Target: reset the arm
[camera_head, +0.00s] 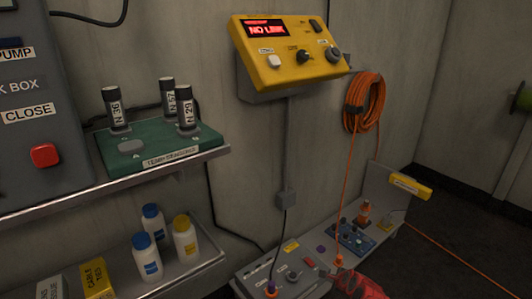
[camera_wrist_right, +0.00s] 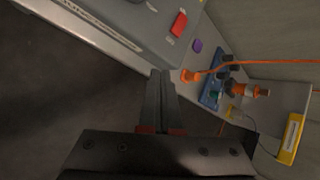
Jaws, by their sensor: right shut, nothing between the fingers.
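My right gripper (camera_wrist_right: 160,75) is in the wrist view, its dark fingers closed together with nothing between them. The fingertips show in front of the edge of a grey control bench (camera_wrist_right: 140,20), close to an orange plug (camera_wrist_right: 188,76) with an orange cable. I cannot tell how far the tips are from the bench. My left gripper does not show in either view.
Shelves with bottles (camera_head: 184,238) stand left. Dark floor (camera_head: 465,200) is open at right.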

